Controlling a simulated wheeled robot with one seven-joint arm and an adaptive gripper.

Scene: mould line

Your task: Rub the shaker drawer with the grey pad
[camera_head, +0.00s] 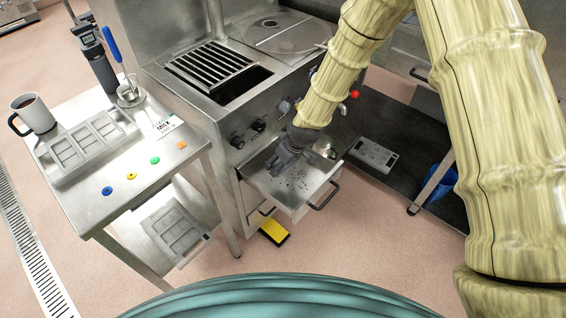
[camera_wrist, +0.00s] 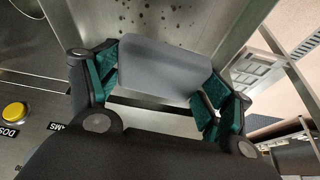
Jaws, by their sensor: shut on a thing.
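The shaker drawer (camera_head: 303,205) is pulled out from the steel machine, with dark specks scattered on its floor. My gripper (camera_head: 284,160) reaches down into the back left part of the drawer. In the wrist view my gripper (camera_wrist: 160,85) is shut on the grey pad (camera_wrist: 158,68), with the green-lined fingers at its two sides. The pad is over the drawer floor (camera_wrist: 190,18), near some dark specks. Whether the pad touches the floor I cannot tell. In the head view the pad is hidden by the gripper.
A steel table (camera_head: 190,148) at left holds a mug (camera_head: 36,114), a mould tray (camera_head: 88,145) and coloured buttons. A black and yellow block (camera_head: 273,232) lies on the floor below the drawer. A small metal pot (camera_head: 325,148) is beside my gripper. The drawer's front right is clear of objects.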

